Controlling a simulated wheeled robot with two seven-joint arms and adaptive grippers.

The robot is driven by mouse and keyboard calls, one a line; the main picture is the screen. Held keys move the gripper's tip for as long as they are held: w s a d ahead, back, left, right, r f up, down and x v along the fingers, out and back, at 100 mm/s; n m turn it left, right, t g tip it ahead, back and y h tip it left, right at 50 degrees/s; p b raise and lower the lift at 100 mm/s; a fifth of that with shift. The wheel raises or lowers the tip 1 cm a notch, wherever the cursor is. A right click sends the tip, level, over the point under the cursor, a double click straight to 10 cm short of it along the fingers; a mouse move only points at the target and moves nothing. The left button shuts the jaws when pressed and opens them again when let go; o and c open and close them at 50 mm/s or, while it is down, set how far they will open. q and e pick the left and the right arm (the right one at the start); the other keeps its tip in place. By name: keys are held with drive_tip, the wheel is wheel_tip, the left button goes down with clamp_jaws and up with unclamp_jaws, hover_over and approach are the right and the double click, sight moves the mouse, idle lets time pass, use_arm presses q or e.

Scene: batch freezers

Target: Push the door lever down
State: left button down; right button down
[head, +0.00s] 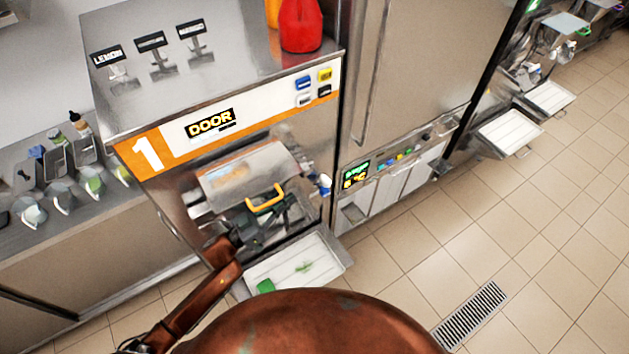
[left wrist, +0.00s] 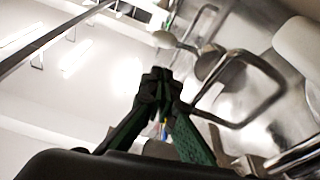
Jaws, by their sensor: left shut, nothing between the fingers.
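The freezer marked 1 (head: 215,160) has a front door with a clear hatch (head: 245,175) and a yellow loop handle (head: 267,199). Which part is the door lever I cannot tell for sure. My left gripper (head: 285,212) is in front of this door, just below and right of the yellow handle, partly blurred. In the left wrist view the gripper (left wrist: 155,88) is shut and empty, its dark green fingers together. A bent metal handle (left wrist: 245,90) is right of the fingertips, and a rod with a pale round knob (left wrist: 165,40) is beyond them. Contact cannot be told. My right gripper is out of view.
A metal tray (head: 325,245) with green smears juts out below the door. A red container (head: 300,28) stands on top of the freezer. A second freezer (head: 400,170) is close on the right. Cups stand on the left counter (head: 40,240).

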use_arm(q)
drive_tip(key=p+x, duration=0.2)
drive_tip(key=x, duration=0.8)
